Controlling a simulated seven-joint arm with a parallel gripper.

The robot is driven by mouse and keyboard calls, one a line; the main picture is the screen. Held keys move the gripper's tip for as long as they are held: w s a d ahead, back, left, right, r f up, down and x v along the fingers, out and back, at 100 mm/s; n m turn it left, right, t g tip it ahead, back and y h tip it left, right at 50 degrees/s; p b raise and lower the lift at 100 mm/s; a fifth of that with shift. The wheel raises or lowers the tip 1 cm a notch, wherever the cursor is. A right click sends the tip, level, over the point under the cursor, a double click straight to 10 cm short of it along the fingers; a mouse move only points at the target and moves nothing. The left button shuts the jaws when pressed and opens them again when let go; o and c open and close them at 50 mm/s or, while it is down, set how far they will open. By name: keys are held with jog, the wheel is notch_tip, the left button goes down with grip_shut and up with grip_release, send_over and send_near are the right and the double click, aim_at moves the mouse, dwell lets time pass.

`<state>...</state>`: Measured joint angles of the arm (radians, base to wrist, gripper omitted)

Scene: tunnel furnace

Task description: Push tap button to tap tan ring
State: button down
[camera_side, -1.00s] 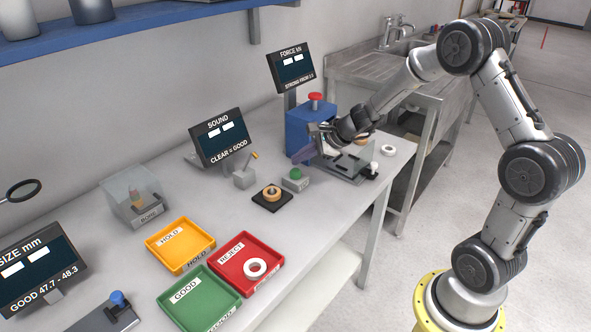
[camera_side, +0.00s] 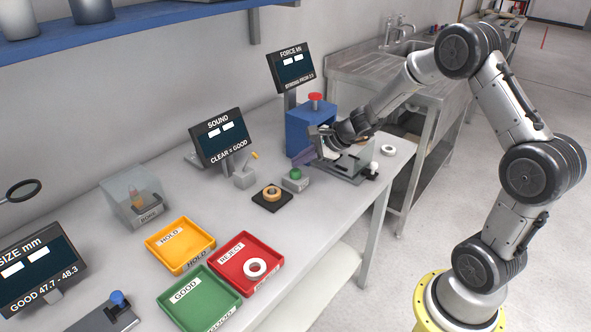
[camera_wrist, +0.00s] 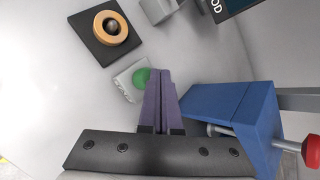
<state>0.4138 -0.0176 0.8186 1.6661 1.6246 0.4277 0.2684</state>
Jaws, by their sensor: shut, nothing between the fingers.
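The tan ring (camera_side: 271,193) lies on a small black pad (camera_side: 272,203), around a dark knob, and shows in the wrist view (camera_wrist: 113,28). The tap button is a green dome (camera_side: 295,173) on a small grey box (camera_side: 295,184), to the right of the ring. In the wrist view the green button (camera_wrist: 142,77) is partly covered by my fingers. My gripper (camera_side: 318,151) is shut and empty, with purple fingers, to the right of the button and above it. In the wrist view its fingertips (camera_wrist: 160,72) appear beside the button; contact is not evident.
A blue press (camera_side: 303,133) with a red knob stands close behind my gripper. The sound monitor (camera_side: 222,138) and a small grey tapper block (camera_side: 244,178) stand behind the ring. Yellow (camera_side: 180,262), red (camera_side: 262,281) and green (camera_side: 215,318) trays lie at the front left. A white ring is in the red tray.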

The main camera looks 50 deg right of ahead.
aim_at(300, 171)
jog(key=shift+f, duration=0.85)
dwell(1.1)
jog(key=shift+r, duration=1.25)
jog(key=shift+r, duration=0.1)
jog(key=shift+r, duration=2.4)
